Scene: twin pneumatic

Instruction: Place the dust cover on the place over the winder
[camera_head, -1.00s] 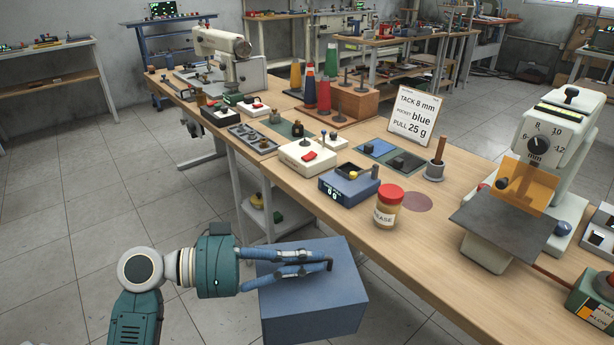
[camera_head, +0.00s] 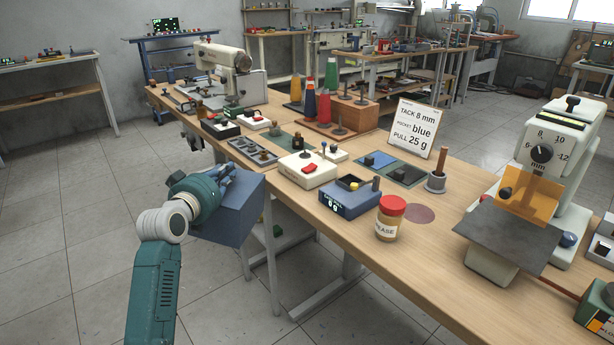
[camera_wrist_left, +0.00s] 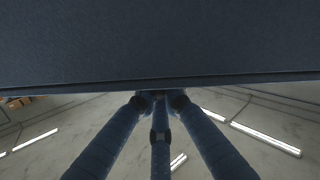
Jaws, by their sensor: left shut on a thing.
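The dust cover is a blue box-shaped cover (camera_head: 236,212), held off the table's left edge in the head view. My left gripper (camera_head: 222,174) is shut on it at its top, and the cover hides part of the table's edge and legs. In the left wrist view the cover (camera_wrist_left: 160,45) fills the upper half, and the fingers (camera_wrist_left: 160,97) converge at its edge. I cannot tell for sure which device is the winder; a white unit with a red button (camera_head: 307,170) and a blue unit with a display (camera_head: 349,197) stand near the table's left edge. My right gripper is not in view.
A red-lidded jar (camera_head: 390,218) stands in front of the blue unit. A sign (camera_head: 415,127), thread cones (camera_head: 309,100) and a sewing machine (camera_head: 224,60) stand further back. A large white device with a dial (camera_head: 545,155) is at the right. Floor is open at the left.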

